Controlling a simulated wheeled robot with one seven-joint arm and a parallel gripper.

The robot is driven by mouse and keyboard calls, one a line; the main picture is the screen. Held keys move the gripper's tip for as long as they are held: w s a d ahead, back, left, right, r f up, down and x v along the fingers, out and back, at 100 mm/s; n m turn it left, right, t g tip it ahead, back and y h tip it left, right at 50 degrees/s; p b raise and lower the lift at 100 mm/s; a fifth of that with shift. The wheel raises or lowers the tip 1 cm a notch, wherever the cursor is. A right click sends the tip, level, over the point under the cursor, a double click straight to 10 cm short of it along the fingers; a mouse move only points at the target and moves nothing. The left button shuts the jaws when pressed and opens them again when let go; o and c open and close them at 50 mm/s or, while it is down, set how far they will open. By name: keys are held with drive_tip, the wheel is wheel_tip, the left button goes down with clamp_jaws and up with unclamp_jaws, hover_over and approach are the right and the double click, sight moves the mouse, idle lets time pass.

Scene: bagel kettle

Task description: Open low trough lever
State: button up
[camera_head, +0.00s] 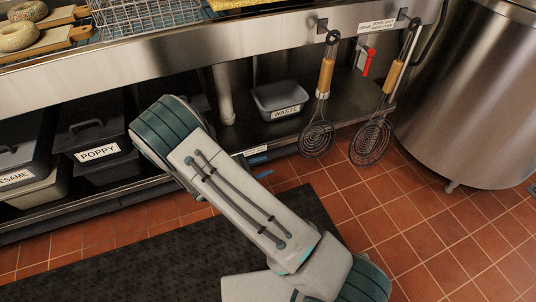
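A small blue handle-like part (259,159) shows low at the front edge of the lower shelf, beside a small pale label (251,150) too small to read. Another bit of blue (263,174) shows just below it, partly behind my arm. A red lever (369,63) hangs higher up, under the counter's front edge near a label (377,25). I cannot tell from the picture which of these is the low trough lever. My arm crosses the middle of the view, left of and below the blue part. My gripper is not in view.
A grey WASTE tub (279,98) and dark bins, one marked POPPY (94,133), sit on the lower shelf. Two wooden-handled skimmers (325,78) (394,78) hang from the counter. A large steel kettle (470,90) stands right. Tiled floor (430,230) is clear beside a dark mat (120,275).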

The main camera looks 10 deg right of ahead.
drive_tip(key=shift+m+g, duration=0.9)
drive_tip(key=r, duration=0.1)
drive_tip(key=d+r+p, duration=0.1)
drive_tip(key=r, duration=0.1)
drive_tip(key=s+r, duration=0.1)
drive_tip(key=shift+d+r, duration=0.35)
